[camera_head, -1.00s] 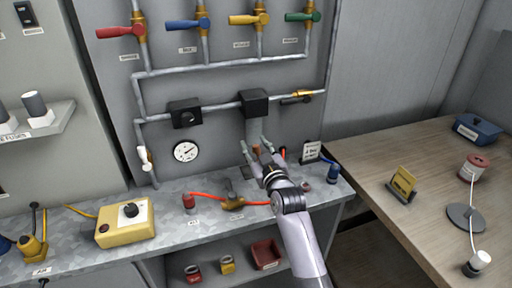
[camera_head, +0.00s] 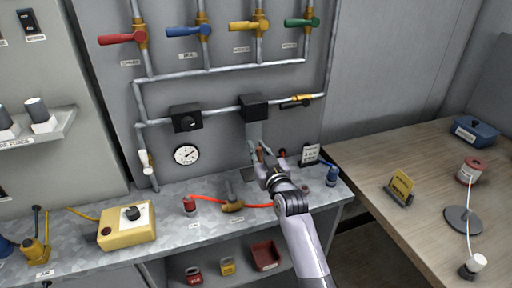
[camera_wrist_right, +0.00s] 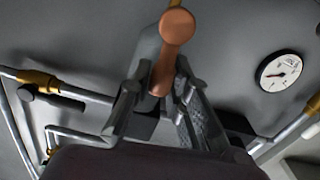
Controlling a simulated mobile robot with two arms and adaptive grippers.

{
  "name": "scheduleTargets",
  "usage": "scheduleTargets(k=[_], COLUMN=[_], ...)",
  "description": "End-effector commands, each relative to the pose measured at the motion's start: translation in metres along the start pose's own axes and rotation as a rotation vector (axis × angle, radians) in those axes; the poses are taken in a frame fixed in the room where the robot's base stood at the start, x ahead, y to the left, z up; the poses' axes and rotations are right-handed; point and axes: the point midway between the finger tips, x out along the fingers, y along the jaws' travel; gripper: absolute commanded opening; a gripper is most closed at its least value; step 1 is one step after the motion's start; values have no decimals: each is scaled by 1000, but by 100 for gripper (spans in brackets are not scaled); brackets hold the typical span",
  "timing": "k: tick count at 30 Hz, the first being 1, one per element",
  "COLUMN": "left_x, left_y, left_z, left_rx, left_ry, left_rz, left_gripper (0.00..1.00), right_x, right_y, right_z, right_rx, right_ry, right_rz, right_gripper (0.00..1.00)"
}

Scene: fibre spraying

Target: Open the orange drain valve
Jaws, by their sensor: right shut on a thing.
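The orange drain valve shows best in the right wrist view as an orange-brown handle (camera_wrist_right: 170,50) with a rounded end, lying between the fingers of my right gripper (camera_wrist_right: 155,100). In the head view, my right gripper (camera_head: 264,160) is in front of the wall panel, below a black box on the pipe. It is shut on the orange handle, a bit of which (camera_head: 261,152) shows between the fingers. The valve body is mostly hidden by the gripper. My left gripper is not in view.
Red, blue, yellow and green valve levers (camera_head: 188,31) are above on the wall. A gauge (camera_head: 187,154) and black boxes (camera_head: 186,117) are beside the gripper. A wooden table (camera_head: 430,165) is at right.

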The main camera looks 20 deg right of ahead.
Motion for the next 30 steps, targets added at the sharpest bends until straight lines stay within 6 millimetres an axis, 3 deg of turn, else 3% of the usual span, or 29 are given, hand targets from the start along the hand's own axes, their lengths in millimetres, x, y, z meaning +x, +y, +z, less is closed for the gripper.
scheduleTargets(k=[3,13,14,15,23,30], left_x=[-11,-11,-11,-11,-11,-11], left_y=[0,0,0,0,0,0], left_z=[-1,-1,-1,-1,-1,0], left_rx=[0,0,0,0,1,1], left_ry=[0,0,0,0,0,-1], left_rz=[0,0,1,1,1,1], left_gripper=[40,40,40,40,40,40], right_x=[0,0,0,0,0,0], right_y=[5,7,7,7,7,7], right_z=[-1,1,1,1,0,0], right_rx=[94,134,134,133,131,131], right_ry=[-4,-1,-1,-1,-1,-1], right_rz=[-1,0,0,0,0,0], right_gripper=[0,0,18,21,38,38])
